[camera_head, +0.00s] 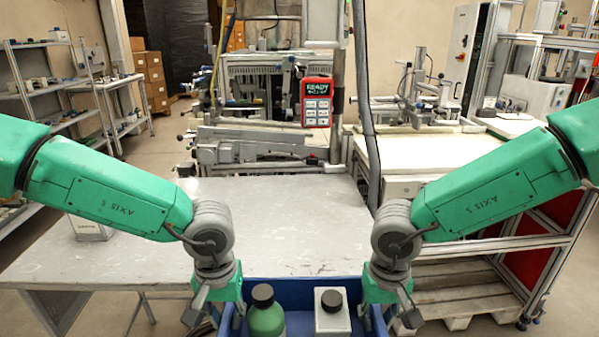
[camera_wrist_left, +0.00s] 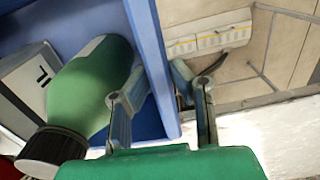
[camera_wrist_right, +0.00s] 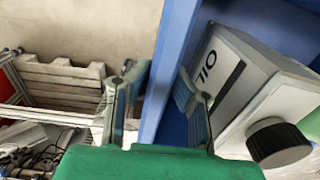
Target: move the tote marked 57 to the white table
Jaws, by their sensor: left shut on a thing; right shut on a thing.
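The blue tote (camera_head: 300,290) is at the bottom centre of the head view, cut off by the frame. It holds a green bottle (camera_head: 266,315) with a black cap and a white container (camera_head: 332,316) with a black cap, lettered OIL in the right wrist view. No 57 mark shows. My left gripper (camera_wrist_left: 160,88) is shut on the tote's left wall. My right gripper (camera_wrist_right: 157,88) is shut on its right wall. The white table (camera_head: 280,215) lies just beyond the tote, its top worn. The tote's underside and what is under it are hidden.
A small grey box (camera_head: 90,229) stands on the table's left part; the middle is clear. A machine with a red panel reading READY (camera_head: 317,102) stands behind. A pallet (camera_head: 455,300) is at right, shelving (camera_head: 50,100) at left.

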